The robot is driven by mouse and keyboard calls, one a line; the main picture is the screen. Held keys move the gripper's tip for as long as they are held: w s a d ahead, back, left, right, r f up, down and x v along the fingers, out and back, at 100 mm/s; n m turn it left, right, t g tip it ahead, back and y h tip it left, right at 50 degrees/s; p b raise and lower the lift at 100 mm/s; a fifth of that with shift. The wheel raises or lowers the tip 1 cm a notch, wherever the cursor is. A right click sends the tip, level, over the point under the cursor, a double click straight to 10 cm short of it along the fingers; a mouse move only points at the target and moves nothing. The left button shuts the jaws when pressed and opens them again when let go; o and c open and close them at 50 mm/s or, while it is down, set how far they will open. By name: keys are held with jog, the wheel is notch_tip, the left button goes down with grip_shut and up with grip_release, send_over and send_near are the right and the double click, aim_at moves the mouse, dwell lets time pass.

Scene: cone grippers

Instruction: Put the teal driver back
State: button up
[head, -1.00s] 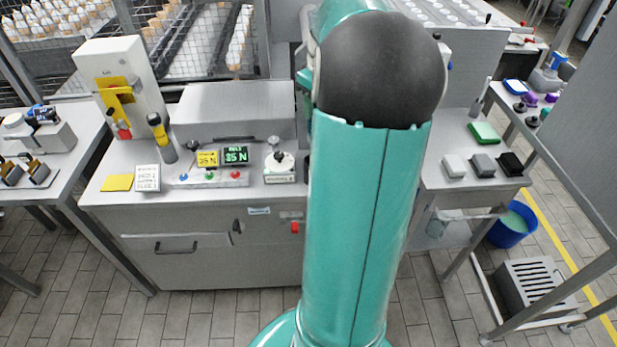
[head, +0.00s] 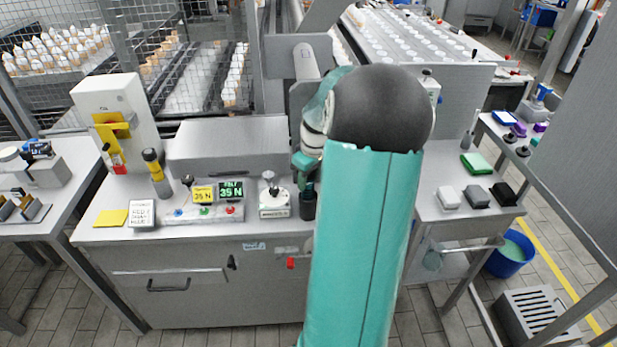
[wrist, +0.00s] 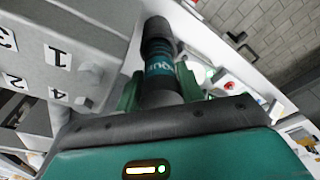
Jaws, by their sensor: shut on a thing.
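The teal driver (wrist: 160,68), dark with a teal band and white lettering, is between the fingers of my gripper (wrist: 158,92) in the wrist view. My gripper is shut on it. In the head view my gripper (head: 306,164) is at the back right of the grey bench, just left of my teal arm. A dark upright cup-like holder (head: 308,207) stands on the bench directly below it. The driver's lower end is close to this holder, and I cannot tell whether it is inside. My arm hides the bench to the right.
A yellow-and-black driver (head: 153,166) stands in a grey holder at the bench's left. A small white device with a knob (head: 273,201) is just left of the dark holder. Green displays (head: 230,190) stand farther left. A grey housing (head: 228,143) is behind.

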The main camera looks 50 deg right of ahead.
jog(key=o, duration=0.8)
jog(key=shift+f, duration=0.15)
jog(key=r, duration=0.4)
jog(key=s+r, duration=0.1)
jog(key=r, duration=0.7)
jog(key=shift+s+r, duration=0.15)
jog(key=shift+s, duration=0.25)
jog(key=w+a+r+h, duration=0.1)
jog(key=w+a+r, duration=0.1)
jog(key=a, duration=0.8)
jog(key=w+a+r, duration=0.2)
jog(key=a+r, duration=0.1)
jog(key=a, duration=0.8)
jog(key=s+a+t, duration=0.1)
jog(key=s+a, duration=0.2)
jog(key=a, duration=0.3)
jog(key=s+a+f+t, duration=0.1)
jog(key=s+a, duration=0.2)
jog(key=a, duration=0.4)
jog(key=s+a+t+y, duration=0.1)
jog(key=s+a, duration=0.2)
jog(key=a, duration=0.4)
jog(key=shift+s+a+f+n+t, duration=0.2)
jog(key=shift+s+f+n+t, duration=0.1)
jog(key=shift+s+n+t, duration=0.1)
